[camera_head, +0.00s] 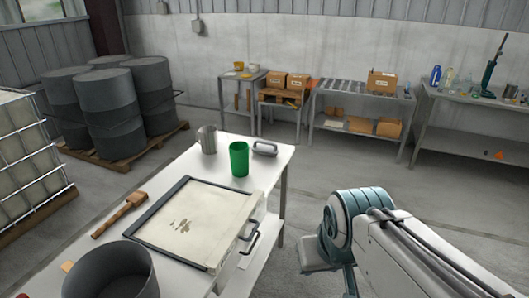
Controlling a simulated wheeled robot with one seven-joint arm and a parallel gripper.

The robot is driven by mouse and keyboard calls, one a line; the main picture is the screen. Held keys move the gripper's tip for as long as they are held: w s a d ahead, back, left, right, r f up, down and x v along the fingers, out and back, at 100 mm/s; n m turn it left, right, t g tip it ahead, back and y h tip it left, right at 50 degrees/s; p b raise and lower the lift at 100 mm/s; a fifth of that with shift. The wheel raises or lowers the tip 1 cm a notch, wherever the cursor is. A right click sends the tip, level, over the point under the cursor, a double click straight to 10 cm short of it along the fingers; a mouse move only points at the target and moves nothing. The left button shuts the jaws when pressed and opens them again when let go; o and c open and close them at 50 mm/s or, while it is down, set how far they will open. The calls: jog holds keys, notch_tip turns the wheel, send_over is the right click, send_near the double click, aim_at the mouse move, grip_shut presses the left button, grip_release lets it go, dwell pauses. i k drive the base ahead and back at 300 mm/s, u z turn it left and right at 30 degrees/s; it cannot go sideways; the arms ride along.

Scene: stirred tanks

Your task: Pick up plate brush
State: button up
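A brown wooden tool with a broad head and a short handle (120,213) lies on the left side of the white table (223,148). It looks like the plate brush, but its bristles cannot be made out. A grey tool with a loop handle (265,148) lies at the table's far right corner; it could also be a brush. A pale framed plate (195,222) with brownish stains lies between them. My arm shows at the lower right, apart from the table. My gripper is not visible.
A green cup (239,158) and a grey metal cup (207,140) stand at the table's far end. A dark round pot (112,272) stands near the wooden tool. Black handles (250,237) stick out on the plate's right side. Drums (107,113) stand left; shelves line the wall.

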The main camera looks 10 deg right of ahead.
aim_at(269, 151)
jog(key=u, duration=0.05)
jog(key=k, duration=0.65)
jog(key=z, duration=0.65)
jog(key=i, duration=1.25)
jog(key=z, duration=0.45)
jog(key=i, duration=1.5)
jog(key=u, duration=1)
jog(key=i, duration=0.85)
jog(key=u, duration=1.2)
jog(key=i, duration=0.4)
jog(key=u, duration=0.3)
